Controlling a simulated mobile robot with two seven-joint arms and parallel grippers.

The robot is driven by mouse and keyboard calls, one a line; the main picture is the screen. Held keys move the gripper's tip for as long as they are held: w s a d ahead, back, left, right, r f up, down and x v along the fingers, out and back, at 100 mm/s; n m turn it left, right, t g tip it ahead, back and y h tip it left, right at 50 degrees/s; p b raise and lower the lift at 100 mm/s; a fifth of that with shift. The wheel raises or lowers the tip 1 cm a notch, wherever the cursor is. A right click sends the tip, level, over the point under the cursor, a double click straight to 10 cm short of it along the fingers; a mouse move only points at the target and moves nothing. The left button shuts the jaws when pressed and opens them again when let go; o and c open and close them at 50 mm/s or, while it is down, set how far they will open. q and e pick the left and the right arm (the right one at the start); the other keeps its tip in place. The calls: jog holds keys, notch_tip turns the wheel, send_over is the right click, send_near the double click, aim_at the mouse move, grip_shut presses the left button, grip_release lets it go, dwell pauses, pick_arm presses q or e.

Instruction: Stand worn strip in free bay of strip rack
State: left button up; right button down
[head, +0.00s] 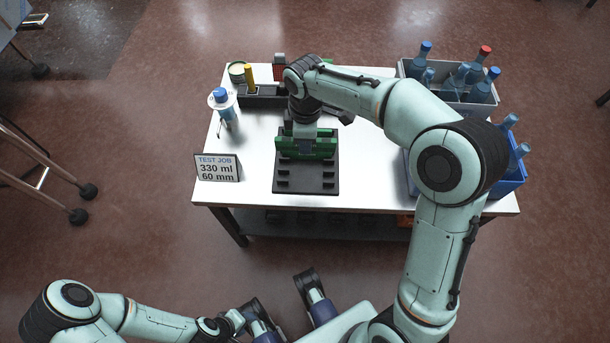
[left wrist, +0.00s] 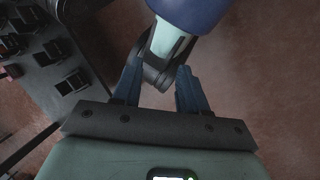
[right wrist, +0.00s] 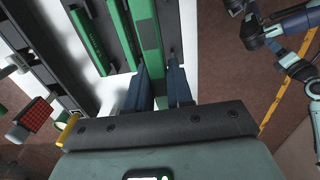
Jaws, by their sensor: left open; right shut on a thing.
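The black strip rack (head: 306,187) lies on the white table, its front slots bare in the head view. Green strips (head: 318,143) stand in its rear part; two (right wrist: 90,40) show beside the held one in the right wrist view. My right gripper (right wrist: 165,88) is shut on a long green strip (right wrist: 149,35), over the rack's rear part. I cannot tell whether this strip is seated in a bay, and its wear is not visible. In the head view my right wrist hides part of the rack. My left gripper (left wrist: 158,90) is open and empty, away from the table.
A sign (head: 217,168) and a blue-capped bottle (head: 222,103) stand at the left. A dark tray (head: 262,102) with a yellow item is behind the rack. A grey crate (head: 448,102) and a blue crate (head: 511,182) with bottles stand at the right.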

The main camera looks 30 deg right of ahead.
aim_at(306, 179)
pick_arm(q)
jog(key=w+a+f+t+b, duration=0.1)
jog(key=w+a+f+b, duration=0.1)
jog(key=w+f+b, duration=0.1)
jog(key=w+f, duration=0.1)
jog(key=w, duration=0.1)
jog(key=shift+w+a+f+t+y, duration=0.3)
jog(key=shift+f+t+y, duration=0.05)
jog(key=shift+t+y, duration=0.05)
pick_arm(e)
notch_tip(306, 179, down, 16)
jog(key=shift+r, duration=0.15)
jog(key=shift+f+b, duration=0.2)
jog(key=shift+b, duration=0.1)
jog(key=c, duration=1)
grip_release()
pick_arm(q)
jog(key=shift+w, duration=0.1)
jog(key=s+d+r+g+p, duration=0.1)
jog(key=s+d+r+p, duration=0.1)
jog(key=s, duration=0.3)
jog(key=shift+d+r+g+h+p, duration=0.15)
jog(key=shift+r+g+h+p, duration=0.15)
jog(key=shift+r+p, duration=0.5)
pick_arm(e)
notch_tip(306, 179, up, 12)
jog(key=shift+s+r, duration=0.1)
jog(key=shift+r, duration=0.15)
pick_arm(q)
jog(key=shift+r, duration=0.1)
